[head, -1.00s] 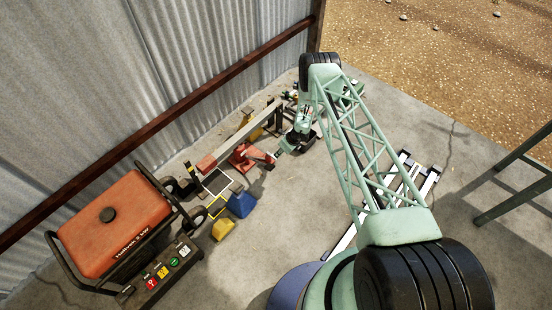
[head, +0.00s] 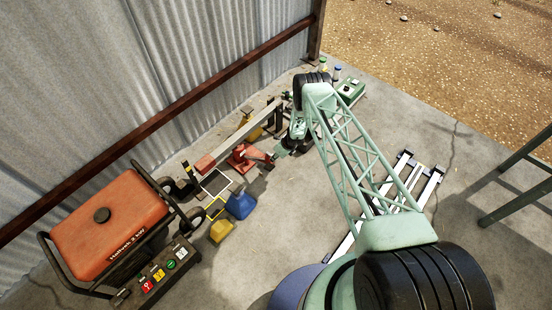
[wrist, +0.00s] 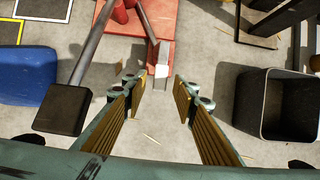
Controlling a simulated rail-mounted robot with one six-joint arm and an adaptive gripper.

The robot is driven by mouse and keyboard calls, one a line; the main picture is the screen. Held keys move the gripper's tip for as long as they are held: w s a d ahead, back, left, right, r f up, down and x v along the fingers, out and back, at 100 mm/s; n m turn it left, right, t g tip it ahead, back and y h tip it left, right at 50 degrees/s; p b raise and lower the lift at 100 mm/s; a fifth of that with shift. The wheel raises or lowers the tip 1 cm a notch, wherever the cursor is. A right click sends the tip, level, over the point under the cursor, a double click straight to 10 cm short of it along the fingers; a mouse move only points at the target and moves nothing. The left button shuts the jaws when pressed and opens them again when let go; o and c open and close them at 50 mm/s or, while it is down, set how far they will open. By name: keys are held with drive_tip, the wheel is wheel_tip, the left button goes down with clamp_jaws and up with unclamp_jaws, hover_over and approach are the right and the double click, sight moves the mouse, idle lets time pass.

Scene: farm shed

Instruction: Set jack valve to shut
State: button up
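The red jack (head: 240,159) stands on the concrete floor left of my gripper in the head view. In the wrist view its red base (wrist: 113,68) lies beyond my fingertips, with a grey lever (wrist: 92,48) ending in a dark block. A small part with a white face (wrist: 161,71) sits at the near right edge of the base; I cannot tell for sure that it is the valve, or how it is set. My gripper (wrist: 158,88) is open and empty, its fingertips on either side of the line to that part. It also shows close to the jack in the head view (head: 281,150).
A blue block (head: 240,205) and a yellow block (head: 221,231) stand near the jack. An orange generator (head: 110,220) is at left. A dark open bin (wrist: 277,104) lies close right of my gripper. A long beam (head: 240,137) runs behind the jack.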

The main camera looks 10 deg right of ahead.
drive_tip(key=shift+c, duration=0.7)
drive_tip(key=shift+f, duration=0.1)
clamp_jaws()
